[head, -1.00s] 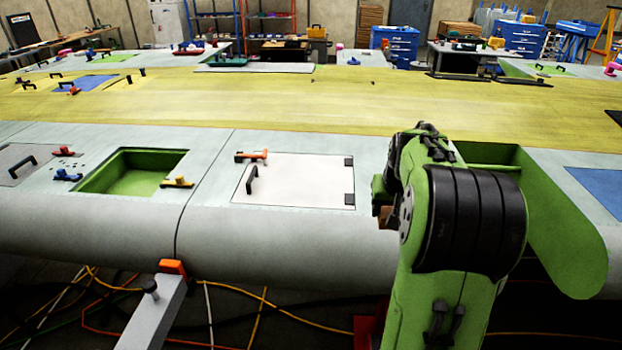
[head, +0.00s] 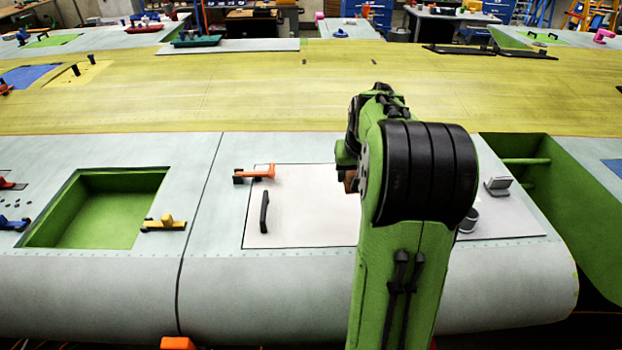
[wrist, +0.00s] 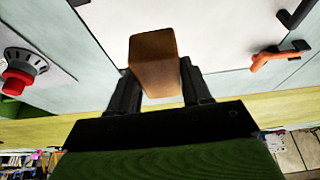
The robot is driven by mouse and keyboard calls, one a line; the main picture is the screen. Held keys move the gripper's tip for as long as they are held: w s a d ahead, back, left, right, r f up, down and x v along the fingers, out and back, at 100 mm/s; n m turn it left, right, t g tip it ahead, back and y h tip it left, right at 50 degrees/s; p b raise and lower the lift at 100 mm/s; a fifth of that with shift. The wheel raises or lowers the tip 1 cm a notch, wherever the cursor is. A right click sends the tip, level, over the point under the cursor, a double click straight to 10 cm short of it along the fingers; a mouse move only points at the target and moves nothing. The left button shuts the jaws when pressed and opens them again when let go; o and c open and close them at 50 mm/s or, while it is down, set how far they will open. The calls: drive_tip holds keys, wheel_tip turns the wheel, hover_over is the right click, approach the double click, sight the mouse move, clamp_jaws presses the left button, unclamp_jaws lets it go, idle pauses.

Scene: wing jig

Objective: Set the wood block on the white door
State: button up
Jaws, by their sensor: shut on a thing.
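The wood block (wrist: 154,62) is brown and held between the two black fingers of my gripper (wrist: 160,90) in the wrist view. A small brown part of the block (head: 351,182) shows in the head view beside my green arm, which hides most of it and the gripper. The white door (head: 305,220) is a flat panel in the grey wing skin, with a black handle on its left side. My arm covers the door's right part. The block appears to be above the door; I cannot tell the gap. In the wrist view the white door (wrist: 215,30) lies beyond the block.
An orange clamp (head: 256,173) sits at the door's upper left corner. A green open recess (head: 100,205) with a yellow clamp (head: 165,223) lies to the left. A grey item (head: 497,186) and a grey cup-like item (head: 468,221) stand right of my arm.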

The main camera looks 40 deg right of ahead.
drive_tip(key=shift+w, duration=0.15)
approach(349, 208)
drive_tip(key=shift+w+d+f+b, duration=0.4)
drive_tip(key=shift+w+d+f, duration=0.1)
drive_tip(key=shift+w+d, duration=0.15)
drive_tip(key=f, duration=0.4)
drive_tip(key=shift+w+f, duration=0.2)
drive_tip(key=shift+w, duration=0.15)
drive_tip(key=shift+s+f+b, duration=0.1)
drive_tip(key=shift+f+b, duration=0.1)
drive_tip(key=shift+b, duration=0.1)
drive_tip(key=o, duration=1.1)
drive_tip(key=shift+c, duration=0.2)
drive_tip(key=shift+r, duration=0.15)
